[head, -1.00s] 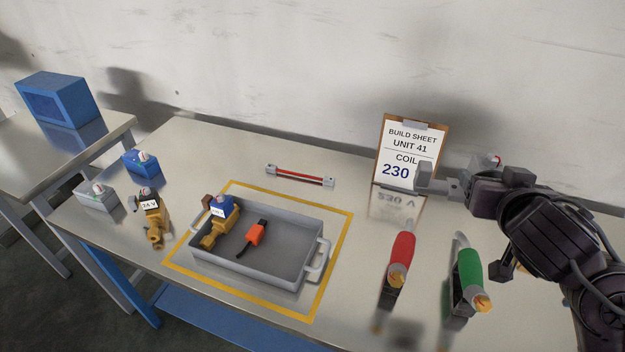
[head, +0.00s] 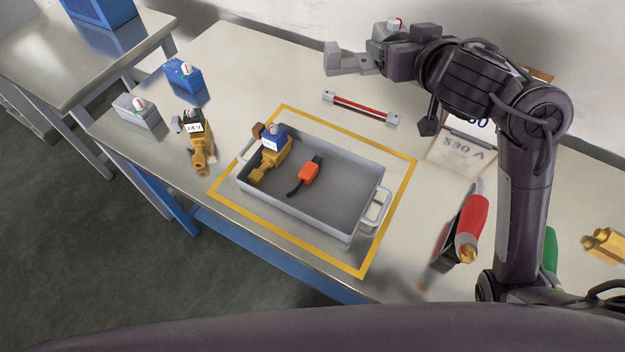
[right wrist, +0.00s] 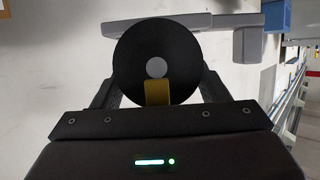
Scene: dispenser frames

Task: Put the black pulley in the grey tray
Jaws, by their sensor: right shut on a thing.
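The black pulley (right wrist: 133,52) fills the upper middle of the right wrist view, a black disc with a grey centre and a brass-coloured piece below it. My right gripper (right wrist: 157,85) is shut on it, with a dark finger at each side. In the head view my right gripper (head: 338,62) is at the top, above the back of the table; I cannot make out the pulley there. The grey tray (head: 345,205) lies inside a yellow outline, holding a brass valve with a blue top (head: 270,155) and an orange piece (head: 309,174). My left gripper is not in view.
A brass valve (head: 197,140), a blue block (head: 183,76) and a grey block (head: 135,108) stand to the left. The tray's right part is clear.

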